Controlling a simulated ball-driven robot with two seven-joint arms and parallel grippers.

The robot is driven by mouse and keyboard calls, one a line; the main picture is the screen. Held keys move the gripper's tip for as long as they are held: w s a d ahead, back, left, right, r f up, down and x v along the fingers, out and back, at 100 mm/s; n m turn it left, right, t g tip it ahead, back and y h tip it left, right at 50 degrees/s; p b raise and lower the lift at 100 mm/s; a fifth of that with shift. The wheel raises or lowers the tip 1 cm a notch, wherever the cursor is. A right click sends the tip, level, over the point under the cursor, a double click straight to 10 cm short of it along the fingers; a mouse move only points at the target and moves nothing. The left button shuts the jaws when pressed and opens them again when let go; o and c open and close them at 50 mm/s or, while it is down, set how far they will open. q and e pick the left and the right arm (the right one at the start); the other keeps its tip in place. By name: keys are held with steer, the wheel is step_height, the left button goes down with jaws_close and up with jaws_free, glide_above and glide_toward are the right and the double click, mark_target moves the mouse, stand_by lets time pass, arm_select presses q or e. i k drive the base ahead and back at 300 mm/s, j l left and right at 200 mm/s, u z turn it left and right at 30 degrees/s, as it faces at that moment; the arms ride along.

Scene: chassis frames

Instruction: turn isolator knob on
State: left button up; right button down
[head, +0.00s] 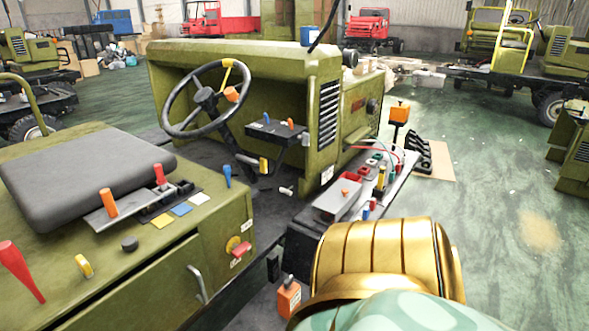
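A red knob (241,249) on a round yellow plate (233,243) is fixed to the olive side panel below the seat; it looks like the isolator knob. A dark round knob (372,106) is also on the far olive housing. Neither gripper is in view, and nothing touches the red knob. A large gold and pale green part, likely my own arm, fills the bottom right.
The olive seat box carries a black seat (85,175), an orange lever (108,203) and a red lever (20,270). A metal handle (198,284) juts from its front. An orange box (289,298) stands low nearby. A steering wheel (205,98) rises behind. Green floor is open at right.

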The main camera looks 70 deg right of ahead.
mark_target(238, 252)
steer(key=z, duration=1.9)
steer(key=l+z, duration=0.2)
steer(key=z, duration=0.15)
